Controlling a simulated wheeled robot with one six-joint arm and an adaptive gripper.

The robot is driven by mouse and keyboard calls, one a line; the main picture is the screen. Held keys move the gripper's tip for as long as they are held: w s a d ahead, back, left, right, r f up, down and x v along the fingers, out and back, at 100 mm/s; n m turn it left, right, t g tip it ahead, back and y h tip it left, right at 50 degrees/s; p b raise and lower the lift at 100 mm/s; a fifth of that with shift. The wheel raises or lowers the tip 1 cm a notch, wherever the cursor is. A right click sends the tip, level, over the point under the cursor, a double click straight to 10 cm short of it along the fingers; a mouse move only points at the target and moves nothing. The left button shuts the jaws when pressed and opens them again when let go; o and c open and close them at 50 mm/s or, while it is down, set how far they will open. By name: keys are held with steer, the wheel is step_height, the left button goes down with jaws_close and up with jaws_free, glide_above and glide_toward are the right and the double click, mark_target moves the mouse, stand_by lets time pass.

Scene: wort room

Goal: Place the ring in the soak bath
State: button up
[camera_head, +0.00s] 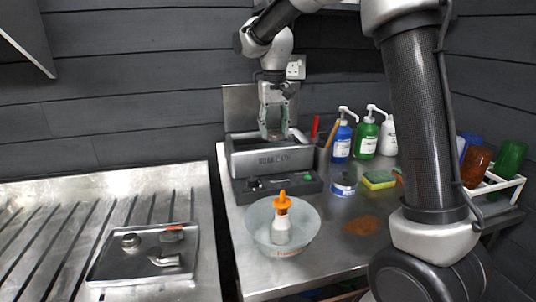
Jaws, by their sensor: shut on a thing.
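My gripper (273,132) points down at the back of the steel table, over a grey rectangular metal tank (268,160). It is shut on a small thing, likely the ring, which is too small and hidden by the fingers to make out. A clear round bowl (257,238) with orange lettering stands at the table's front left, well in front of my gripper. A white bottle with an orange top (282,218) stands in it. I cannot read the labels, so I cannot tell for sure whether the bowl or the tank is the soak bath.
Blue (342,140), green (366,137) and white (389,137) pump bottles stand at the back right. A round tub (343,185) and a yellow-green sponge (378,180) lie before them. A shallow tray (140,257) with metal parts is on the left drainer.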

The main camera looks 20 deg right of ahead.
steer(key=w, duration=0.7)
steer(key=f, duration=0.6)
steer(key=shift+s+f, duration=0.1)
steer(key=shift+s, duration=0.1)
step_height(320, 180, down, 5)
steer(key=shift+r, duration=0.2)
steer(key=shift+w+f, duration=0.2)
steer(key=shift+f, duration=0.15)
steer(key=o, duration=1)
steer(key=shift+f, duration=0.15)
steer(key=shift+o, duration=0.2)
